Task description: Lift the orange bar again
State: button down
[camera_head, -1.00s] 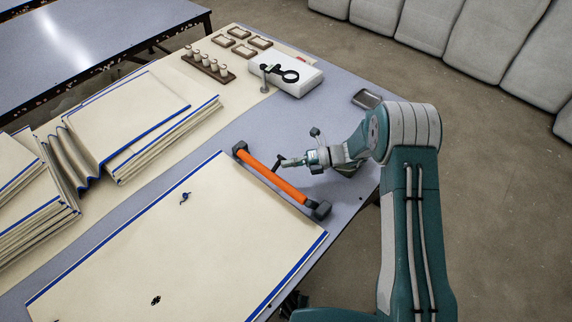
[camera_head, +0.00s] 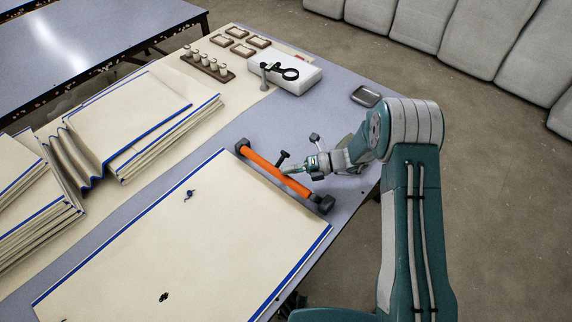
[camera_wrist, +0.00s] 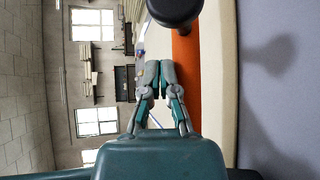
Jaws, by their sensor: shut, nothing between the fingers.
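The orange bar (camera_head: 259,161) has dark grey end blocks and a dark upright handle (camera_head: 283,157) near its middle. It lies along the far edge of a cream cloth panel with blue borders (camera_head: 180,245). My gripper (camera_head: 288,170) is shut and empty, low at the bar's middle, just right of the handle. I cannot tell whether it touches the bar. In the wrist view, my gripper's fingers (camera_wrist: 157,70) are together, with the orange bar (camera_wrist: 186,95) beside them on the right and a dark round knob (camera_wrist: 174,10) beyond the tips.
Folded cream cloth stacks (camera_head: 150,120) lie at the left. A white box with a black ring tool (camera_head: 295,80), a rack of pegs (camera_head: 208,64) and small frames stand at the back. A small dark tray (camera_head: 366,96) lies near the right edge. Bare grey tabletop (camera_head: 235,125) lies behind the bar.

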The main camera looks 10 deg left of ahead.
jog(key=shift+w+d+f, duration=0.1)
jog(key=shift+w+d, duration=0.2)
jog(key=shift+d, duration=0.1)
jog(key=v, duration=0.3)
jog(key=f+v, duration=0.1)
jog(key=v, duration=0.4)
jog(key=shift+w+d+f, duration=0.15)
jog(key=shift+d+f, duration=0.05)
jog(key=shift+d, duration=0.35)
jog(key=shift+w+a, duration=0.1)
jog(key=shift+a, duration=0.1)
jog(key=shift+d, duration=0.4)
jog(key=s+d+r+n+t+h, duration=0.1)
jog(key=s+d+r+n+h, duration=0.3)
jog(key=r+n, duration=0.5)
jog(key=s+d+r+n+t+h, duration=0.15)
jog(key=s+r+n+h, duration=0.35)
jog(key=r, duration=0.6)
jog(key=s+d+r+n+t+h, duration=0.3)
jog(key=s+d+r+n+t, duration=0.1)
jog(key=s+n, duration=0.4)
jog(key=s+d+r+n+t+h, duration=0.3)
jog(key=s+d+r+n, duration=0.1)
jog(key=s+d+n, duration=0.3)
jog(key=shift+s+d+r+n+t, duration=0.3)
jog(key=shift+s+n, duration=0.3)
jog(key=shift+s, duration=0.4)
